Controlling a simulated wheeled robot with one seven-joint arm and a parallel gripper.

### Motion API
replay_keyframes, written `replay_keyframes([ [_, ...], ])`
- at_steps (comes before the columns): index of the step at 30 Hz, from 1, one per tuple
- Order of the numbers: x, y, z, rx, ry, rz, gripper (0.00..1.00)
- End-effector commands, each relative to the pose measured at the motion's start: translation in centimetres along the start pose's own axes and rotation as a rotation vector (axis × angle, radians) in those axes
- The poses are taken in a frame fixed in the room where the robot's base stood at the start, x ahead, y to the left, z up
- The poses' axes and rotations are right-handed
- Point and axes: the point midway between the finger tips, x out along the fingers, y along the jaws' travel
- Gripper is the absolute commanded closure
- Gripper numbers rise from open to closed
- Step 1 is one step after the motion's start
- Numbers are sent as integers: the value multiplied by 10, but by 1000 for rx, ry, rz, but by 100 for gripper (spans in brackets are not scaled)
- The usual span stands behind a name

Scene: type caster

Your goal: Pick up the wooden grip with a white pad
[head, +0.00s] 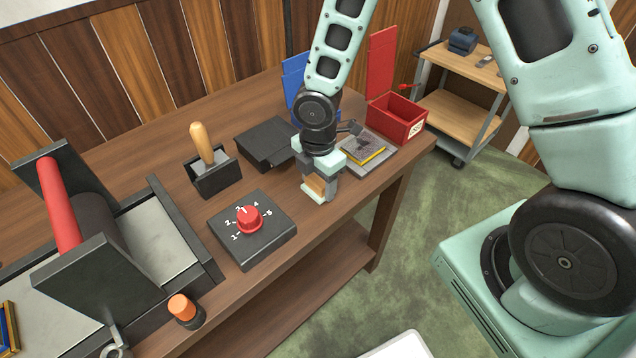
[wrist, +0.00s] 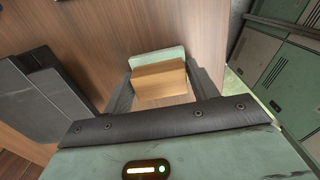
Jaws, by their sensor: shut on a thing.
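My gripper (head: 319,188) is near the front edge of the table, right of the black dial box. It is shut on a small light-brown wooden block, the wooden grip (head: 314,185). In the wrist view the wooden grip (wrist: 160,82) sits between the two dark fingers of my gripper (wrist: 161,90). A pale strip (wrist: 158,58) shows along the far side of the wood; I cannot tell whether it is the white pad. The grip's underside is hidden, and I cannot tell whether it touches the table.
The dial box (head: 252,231) with a red knob is left of my gripper. A black box (head: 265,143), a holder with a wooden handle (head: 202,146), a yellow-edged pad (head: 364,150) and a red box (head: 397,117) stand nearby. A roller press (head: 90,230) fills the left.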

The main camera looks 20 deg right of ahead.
Motion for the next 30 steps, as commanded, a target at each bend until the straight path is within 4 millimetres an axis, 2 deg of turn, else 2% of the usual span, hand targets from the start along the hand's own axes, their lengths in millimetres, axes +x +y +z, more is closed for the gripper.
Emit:
replay_keyframes([
  [5,-14,1,1,1,0,3,69],
  [12,-62,1,1,3,0,5,69],
  [18,-91,1,1,3,-1,3,69],
  [23,-100,0,0,0,0,1,69],
  [30,-100,0,0,0,0,0,69],
])
